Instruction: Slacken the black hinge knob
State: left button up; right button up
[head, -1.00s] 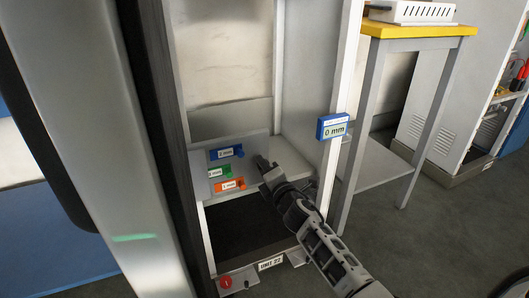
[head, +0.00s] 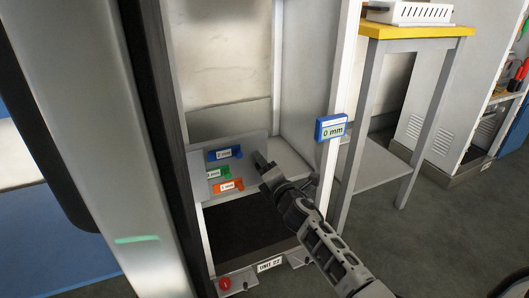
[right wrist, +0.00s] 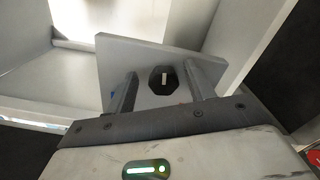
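The black hinge knob (right wrist: 162,80) shows in the right wrist view as a dark faceted disc with a pale mark, on a grey plate (right wrist: 125,48). My right gripper (right wrist: 159,88) is open, with one finger on each side of the knob and a visible gap to each. In the head view my right gripper (head: 262,163) is at the right edge of the grey panel (head: 256,146) inside the cabinet; I cannot make out the knob there. My left gripper is not in view.
The panel carries a blue label (head: 224,154), a green label (head: 217,174) and an orange label (head: 229,186). A blue "0 mm" display (head: 331,128) is on the cabinet's right post. A red knob (head: 225,283) sits low by the "UNIT 22" plate (head: 270,265). A yellow-topped table (head: 418,31) stands right.

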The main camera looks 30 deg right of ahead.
jog(key=shift+f, duration=0.1)
pick_arm(q)
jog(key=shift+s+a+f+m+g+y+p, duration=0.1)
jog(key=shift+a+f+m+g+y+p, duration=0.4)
jog(key=shift+p, duration=0.75)
pick_arm(e)
jog(key=s+a, duration=0.1)
jog(key=s, duration=1.5)
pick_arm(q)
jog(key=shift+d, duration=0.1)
pick_arm(e)
jog(key=shift+w, duration=0.1)
